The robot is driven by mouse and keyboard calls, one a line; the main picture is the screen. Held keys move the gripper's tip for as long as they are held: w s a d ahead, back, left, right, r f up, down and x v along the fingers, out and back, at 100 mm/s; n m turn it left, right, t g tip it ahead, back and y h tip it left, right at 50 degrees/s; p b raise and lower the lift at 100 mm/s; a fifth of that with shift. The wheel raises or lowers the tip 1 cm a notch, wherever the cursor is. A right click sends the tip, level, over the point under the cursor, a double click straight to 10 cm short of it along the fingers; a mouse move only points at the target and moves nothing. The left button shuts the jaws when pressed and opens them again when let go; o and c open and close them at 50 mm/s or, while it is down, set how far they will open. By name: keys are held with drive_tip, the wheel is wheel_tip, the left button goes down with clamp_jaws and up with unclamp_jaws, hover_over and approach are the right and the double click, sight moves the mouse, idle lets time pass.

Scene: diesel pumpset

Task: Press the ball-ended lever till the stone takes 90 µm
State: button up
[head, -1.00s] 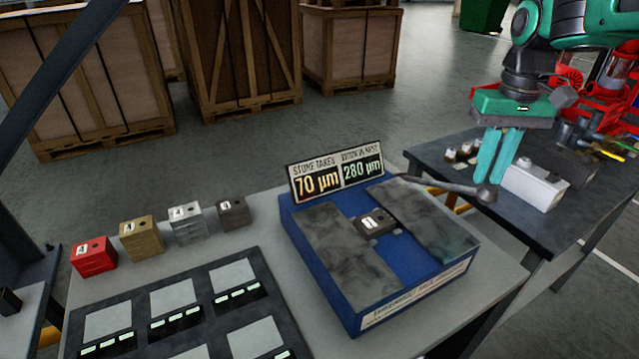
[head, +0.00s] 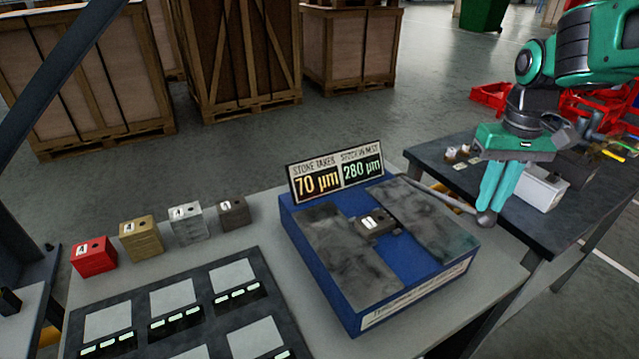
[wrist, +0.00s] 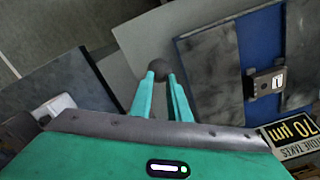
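The ball-ended lever (head: 440,195) slopes down to the right from the back of the blue honing unit (head: 432,286). Its dark ball (head: 487,218) is just below the fingertips of my gripper (head: 490,207). In the wrist view the ball (wrist: 157,70) shows at the tips of the teal fingers, which stand slightly apart; whether both touch it I cannot tell. The sign (head: 336,176) reads stone takes 70 µm and stock in nest 280 µm. A dark block (head: 374,222) labelled 11 or similar sits in the nest between two grey stone plates.
Red (head: 94,257), tan, silver and dark blocks stand in a row at the left of the table. A dark tray (head: 140,294) with pale squares lies in front. A second table (head: 567,218) with a white box is behind the gripper at right.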

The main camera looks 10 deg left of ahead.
drive_tip(key=shift+f, duration=0.1)
drive_tip(key=shift+s+d+f, duration=0.1)
drive_tip(key=shift+s+f, duration=0.05)
drive_tip(key=shift+f, duration=0.45)
drive_tip(key=shift+s+d+f, duration=0.1)
drive_tip(key=shift+f, duration=0.5)
wheel_tip(320, 180, up, 15)
drive_tip(key=w+a, duration=0.2)
drive_tip(key=w, duration=0.1)
drive_tip(key=s+d+f+m, duration=0.2)
drive_tip(key=s+d+f, duration=0.2)
drive_tip(key=s, duration=0.4)
drive_tip(key=s+d+f+m, duration=0.2)
drive_tip(key=s+d+f, duration=0.3)
drive_tip(key=s+f, duration=0.2)
drive_tip(key=s+d+f+m, duration=0.3)
drive_tip(key=s+d+f, duration=0.2)
drive_tip(key=s, duration=0.5)
drive_tip(key=shift+s+f, duration=0.4)
drive_tip(key=shift+f, duration=0.05)
drive_tip(key=shift+w+d, duration=0.1)
drive_tip(key=shift+w, duration=0.05)
